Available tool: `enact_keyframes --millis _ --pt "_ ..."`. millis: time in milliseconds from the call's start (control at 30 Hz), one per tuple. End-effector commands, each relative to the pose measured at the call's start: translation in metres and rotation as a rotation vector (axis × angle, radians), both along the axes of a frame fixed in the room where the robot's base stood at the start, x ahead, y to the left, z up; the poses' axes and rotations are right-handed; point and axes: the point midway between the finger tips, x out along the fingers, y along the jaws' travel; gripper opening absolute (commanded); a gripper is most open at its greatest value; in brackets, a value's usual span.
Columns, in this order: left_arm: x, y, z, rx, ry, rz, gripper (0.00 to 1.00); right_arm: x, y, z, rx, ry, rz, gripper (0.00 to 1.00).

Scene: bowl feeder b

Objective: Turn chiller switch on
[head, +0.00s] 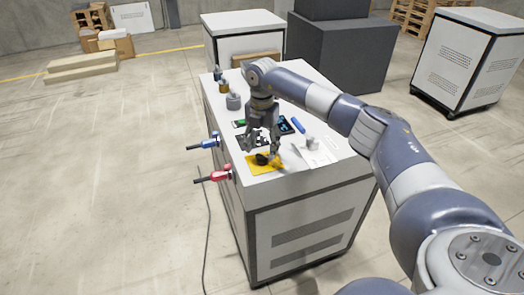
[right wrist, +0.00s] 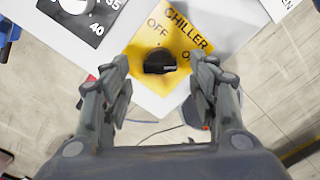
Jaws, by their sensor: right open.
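The chiller switch is a black rotary knob (head: 261,159) on a yellow plate (head: 252,168) near the front end of the white cabinet top. In the right wrist view the knob (right wrist: 158,60) sits on the plate (right wrist: 190,22) marked CHILLER, OFF and a partly hidden ON. A raised bar crosses the knob; its exact setting is hard to tell. My right gripper (head: 263,146) is open above the plate. In the right wrist view its fingers (right wrist: 162,72) stand on either side of the knob, with a gap on both sides. My left gripper is not in view.
A blue valve handle (head: 203,143) and a red one (head: 213,176) stick out from the cabinet's left side. A black dial panel (right wrist: 70,20) adjoins the yellow plate. A white sheet (head: 312,157) and a blue-handled tool (head: 298,125) lie to the right.

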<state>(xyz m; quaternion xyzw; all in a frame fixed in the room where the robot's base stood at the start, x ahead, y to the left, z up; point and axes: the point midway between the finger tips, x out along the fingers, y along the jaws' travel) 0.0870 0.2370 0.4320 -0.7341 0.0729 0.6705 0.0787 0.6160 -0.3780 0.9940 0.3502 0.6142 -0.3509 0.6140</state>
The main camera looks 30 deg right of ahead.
Motion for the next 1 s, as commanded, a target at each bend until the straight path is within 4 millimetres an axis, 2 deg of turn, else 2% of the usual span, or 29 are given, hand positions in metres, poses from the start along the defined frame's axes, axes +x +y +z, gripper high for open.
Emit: enact_keyframes --millis 33,200,433,600,1000 --pt "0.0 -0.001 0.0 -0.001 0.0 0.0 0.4 0.001 0.0 0.012 0.001 -0.005 0.001 0.55" --pt "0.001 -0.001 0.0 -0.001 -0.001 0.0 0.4 0.001 0.0 0.05 0.002 -0.006 0.001 0.55" --pt "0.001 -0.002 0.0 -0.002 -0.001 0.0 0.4 0.001 0.0 0.086 0.001 -0.003 0.0 0.55" --pt "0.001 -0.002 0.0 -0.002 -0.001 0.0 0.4 0.001 0.0 0.095 0.001 -0.002 0.0 0.55" --pt "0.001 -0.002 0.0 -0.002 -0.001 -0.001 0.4 0.001 0.0 0.096 0.001 -0.002 0.0 0.55"
